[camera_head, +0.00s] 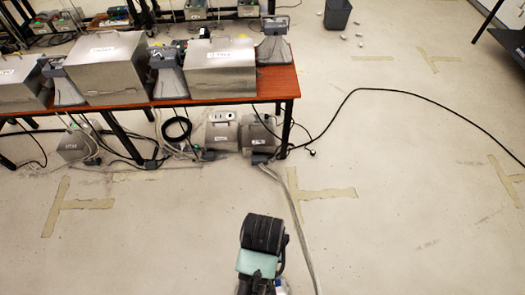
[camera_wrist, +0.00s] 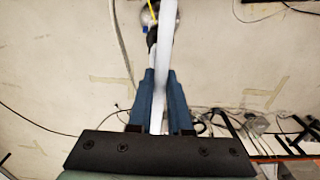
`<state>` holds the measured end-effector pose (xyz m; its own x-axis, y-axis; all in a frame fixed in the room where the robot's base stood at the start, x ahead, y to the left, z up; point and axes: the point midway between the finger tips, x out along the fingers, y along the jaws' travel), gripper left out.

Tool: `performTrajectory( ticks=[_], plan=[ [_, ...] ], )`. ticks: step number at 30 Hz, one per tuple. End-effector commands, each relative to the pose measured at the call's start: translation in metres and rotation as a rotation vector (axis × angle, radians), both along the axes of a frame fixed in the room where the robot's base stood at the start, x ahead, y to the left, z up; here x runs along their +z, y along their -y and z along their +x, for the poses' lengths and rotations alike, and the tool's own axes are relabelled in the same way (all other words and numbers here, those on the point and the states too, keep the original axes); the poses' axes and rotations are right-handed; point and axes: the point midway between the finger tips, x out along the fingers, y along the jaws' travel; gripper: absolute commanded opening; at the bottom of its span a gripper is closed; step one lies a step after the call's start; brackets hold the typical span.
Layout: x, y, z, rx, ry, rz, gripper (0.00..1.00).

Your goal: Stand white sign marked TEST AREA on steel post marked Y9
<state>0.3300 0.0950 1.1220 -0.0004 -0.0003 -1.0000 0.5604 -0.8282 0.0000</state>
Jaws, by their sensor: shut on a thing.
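My gripper (camera_wrist: 160,78) has two blue fingers, shut on a thin white piece (camera_wrist: 168,40) in the wrist view. This piece looks like the white sign seen nearly edge-on; its lettering cannot be read. It runs from between the fingers up past the top edge of the picture. In the head view my dark wrist shows low in the middle, above bare floor; its fingers and the sign are hidden there. I cannot make out a steel post marked Y9 in either view. A round silvery thing (camera_wrist: 148,16) with blue and yellow bits shows behind the white piece; I cannot tell what it is.
A red-brown bench (camera_head: 285,84) with several steel boxes (camera_head: 222,68) stands at the back left. Grey cases (camera_head: 221,132) and cables lie under it. A black cable (camera_head: 420,93) crosses the floor at right. A dark bin (camera_head: 338,13) stands far back. The front floor is mostly clear.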

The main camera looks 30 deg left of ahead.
Motion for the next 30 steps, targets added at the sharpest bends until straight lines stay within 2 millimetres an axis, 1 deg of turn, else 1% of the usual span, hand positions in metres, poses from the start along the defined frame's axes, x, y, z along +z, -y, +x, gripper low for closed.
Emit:
performTrajectory(
  ticks=[8, 15, 21, 25, 30],
  plan=[
    [-0.016, 0.000, 0.000, -0.001, 0.001, 0.001, 0.00],
    [-0.043, 0.001, -0.001, 0.000, 0.000, 0.000, 0.00],
    [-0.061, 0.001, -0.001, 0.000, 0.000, 0.000, 0.00],
    [-0.067, 0.001, -0.001, 0.000, 0.000, 0.000, 0.00],
    [-0.069, 0.001, -0.001, 0.000, 0.001, 0.001, 0.00]
  ],
)
